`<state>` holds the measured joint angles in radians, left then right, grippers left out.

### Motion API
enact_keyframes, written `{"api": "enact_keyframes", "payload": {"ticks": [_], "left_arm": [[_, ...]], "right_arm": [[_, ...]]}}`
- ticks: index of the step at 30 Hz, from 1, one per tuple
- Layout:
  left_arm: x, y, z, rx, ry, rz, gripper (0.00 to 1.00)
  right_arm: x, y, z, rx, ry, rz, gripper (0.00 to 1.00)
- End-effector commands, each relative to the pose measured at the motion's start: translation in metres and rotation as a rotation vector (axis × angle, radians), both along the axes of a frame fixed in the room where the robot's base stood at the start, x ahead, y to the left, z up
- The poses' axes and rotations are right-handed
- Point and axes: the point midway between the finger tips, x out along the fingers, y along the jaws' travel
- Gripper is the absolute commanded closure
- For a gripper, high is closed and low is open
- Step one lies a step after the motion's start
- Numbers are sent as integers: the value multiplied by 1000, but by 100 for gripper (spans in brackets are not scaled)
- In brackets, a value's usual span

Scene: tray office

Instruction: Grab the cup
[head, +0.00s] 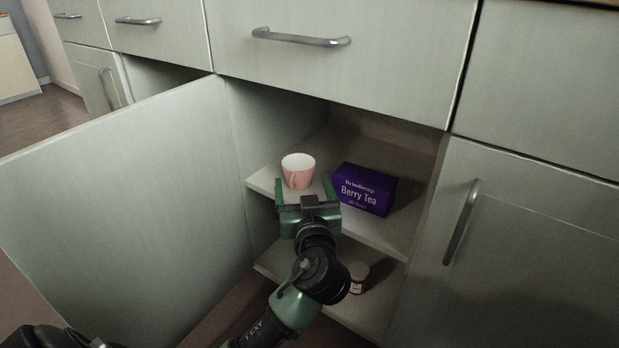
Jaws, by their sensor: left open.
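The pink cup (298,171) with a white inside stands upright on the upper shelf of the open cabinet, near the shelf's left front. Its handle faces toward me. My left gripper (305,186) is open just in front of the cup, with one green finger on each side of the cup's lower front. I cannot tell whether the fingers touch it. My right gripper is not in view.
A purple Berry Tea box (363,190) stands on the upper shelf (400,240), close to the right of my gripper. A small jar (358,276) stands on the lower shelf. The open cabinet door (130,210) stands to the left, and a closed door with a handle (461,222) is on the right.

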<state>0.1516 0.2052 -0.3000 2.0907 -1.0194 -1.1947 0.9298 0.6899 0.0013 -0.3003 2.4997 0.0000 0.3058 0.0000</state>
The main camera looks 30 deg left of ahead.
Motion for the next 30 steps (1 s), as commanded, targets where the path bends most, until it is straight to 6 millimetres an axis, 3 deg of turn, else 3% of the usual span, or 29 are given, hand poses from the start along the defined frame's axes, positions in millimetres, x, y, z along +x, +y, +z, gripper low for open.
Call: {"api": "enact_keyframes", "payload": {"ticks": [5, 11, 18, 24, 30], "left_arm": [[2, 8, -2, -3, -3, 26, 19], [19, 23, -2, -2, -3, 28, 19], [44, 43, 1, -1, -6, 28, 19], [58, 54, 3, -4, 0, 26, 19], [59, 54, 5, -4, 0, 25, 19]], "right_arm": [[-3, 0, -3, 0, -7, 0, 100], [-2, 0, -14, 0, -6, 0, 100], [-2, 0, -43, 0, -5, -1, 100], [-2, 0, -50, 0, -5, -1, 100], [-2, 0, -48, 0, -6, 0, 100]]}}
